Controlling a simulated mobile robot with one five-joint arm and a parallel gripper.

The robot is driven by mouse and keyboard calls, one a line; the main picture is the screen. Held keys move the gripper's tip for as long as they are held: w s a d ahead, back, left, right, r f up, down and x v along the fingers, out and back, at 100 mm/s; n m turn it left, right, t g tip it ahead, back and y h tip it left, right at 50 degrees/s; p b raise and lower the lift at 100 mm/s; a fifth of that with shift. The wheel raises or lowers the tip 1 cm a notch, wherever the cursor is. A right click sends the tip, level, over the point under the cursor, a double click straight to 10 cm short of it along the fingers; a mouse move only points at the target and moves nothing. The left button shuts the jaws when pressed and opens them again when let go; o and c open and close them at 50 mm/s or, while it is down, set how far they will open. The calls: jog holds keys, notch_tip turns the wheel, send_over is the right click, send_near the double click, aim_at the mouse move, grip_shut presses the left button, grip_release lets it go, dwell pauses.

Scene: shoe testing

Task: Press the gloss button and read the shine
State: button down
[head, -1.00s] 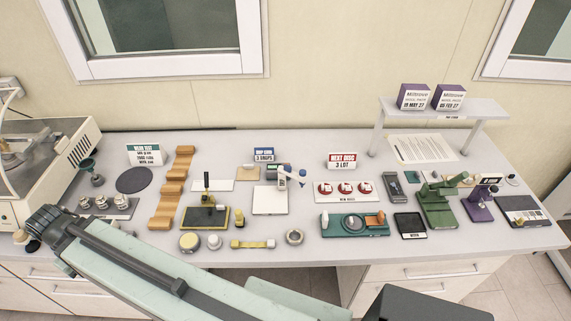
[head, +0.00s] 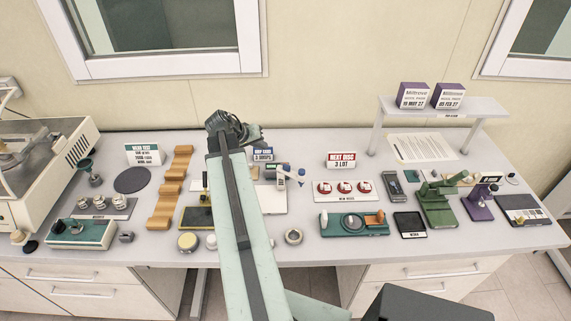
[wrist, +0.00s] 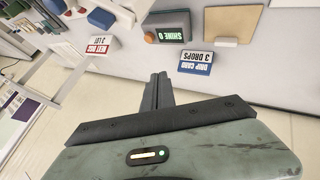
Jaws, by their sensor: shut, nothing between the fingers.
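The shine meter is a dark grey box (wrist: 168,27) with a lit green screen (wrist: 176,33) reading "SHINE 0" upside down in the wrist view. An orange button (wrist: 149,37) is at its left end there. In the head view the meter (head: 271,172) stands at the back middle of the bench, just right of my arm, which partly hides that area. My gripper (wrist: 159,76) is shut and empty. In the wrist view its fingers point toward the meter but are apart from it. In the head view my gripper end (head: 235,127) is raised in front of the wall.
The blue drip card sign (wrist: 195,63) stands near the meter, and the red disc sign (head: 341,160) is farther right. A raised shelf (head: 445,107) with two boxes is at the back right. A wooden stepped rack (head: 171,187) is left of my arm. Several small instruments crowd the bench.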

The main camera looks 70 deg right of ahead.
jog(key=s+d+r+m+g, duration=0.1)
jog(key=s+d, duration=0.3)
jog(key=s, duration=0.2)
jog(key=shift+s+d, duration=0.2)
jog(key=shift+s, duration=0.15)
notch_tip(320, 180, down, 9)
jog(key=b, duration=0.9)
jog(key=shift+r, duration=0.15)
dwell(0.9)
jog(key=shift+f+b, duration=0.3)
jog(key=shift+f, duration=0.05)
